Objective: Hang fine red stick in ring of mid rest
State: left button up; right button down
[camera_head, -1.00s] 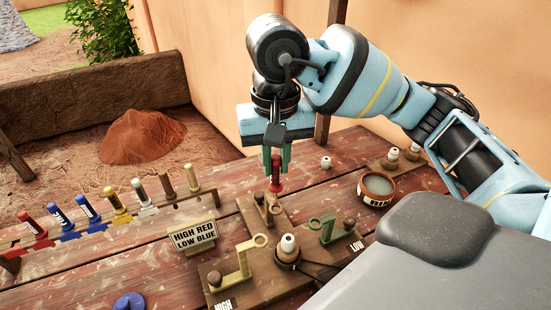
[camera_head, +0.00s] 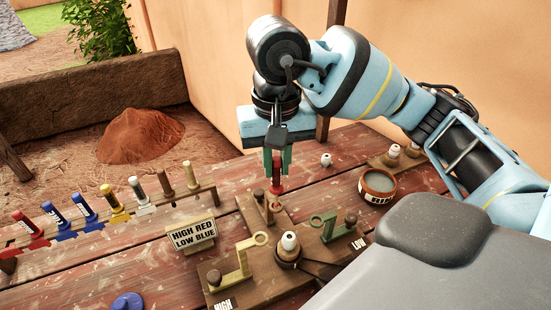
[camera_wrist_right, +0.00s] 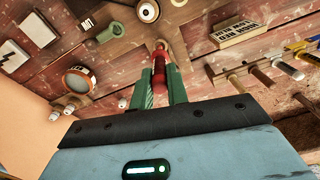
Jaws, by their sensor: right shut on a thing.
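The fine red stick (camera_head: 276,187) is upright between the green fingers of my right gripper (camera_head: 277,170), which is shut on it. It also shows red between the fingers in the right wrist view (camera_wrist_right: 159,72). Its lower end is over the wooden arm of the mid rest (camera_head: 250,212), right by that rest's ring. The ring is mostly hidden by the stick, so I cannot tell whether the tip is inside it. My left gripper is not in view.
The yellowish high rest (camera_head: 243,262) and green low rest (camera_head: 328,228) stand close by, around a pale-topped post (camera_head: 289,243). A sign (camera_head: 192,236) and a rack of several sticks (camera_head: 165,203) are to the left. A round bowl (camera_head: 377,187) is to the right.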

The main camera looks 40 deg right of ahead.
aim_at(277, 187)
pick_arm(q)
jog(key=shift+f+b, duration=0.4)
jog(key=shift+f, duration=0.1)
pick_arm(e)
jog(key=shift+f, duration=0.6)
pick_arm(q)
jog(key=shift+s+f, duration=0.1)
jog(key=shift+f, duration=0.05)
pick_arm(e)
jog(key=shift+f, duration=0.2)
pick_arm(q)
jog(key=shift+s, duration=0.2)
pick_arm(e)
jog(key=shift+f+b, duration=0.25)
jog(key=shift+b, duration=0.1)
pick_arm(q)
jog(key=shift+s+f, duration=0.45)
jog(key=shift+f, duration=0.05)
pick_arm(e)
jog(key=shift+f, duration=0.2)
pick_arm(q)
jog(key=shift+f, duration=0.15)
pick_arm(e)
jog(key=shift+f, duration=0.2)
pick_arm(q)
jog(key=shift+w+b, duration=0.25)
jog(key=shift+b, duration=0.05)
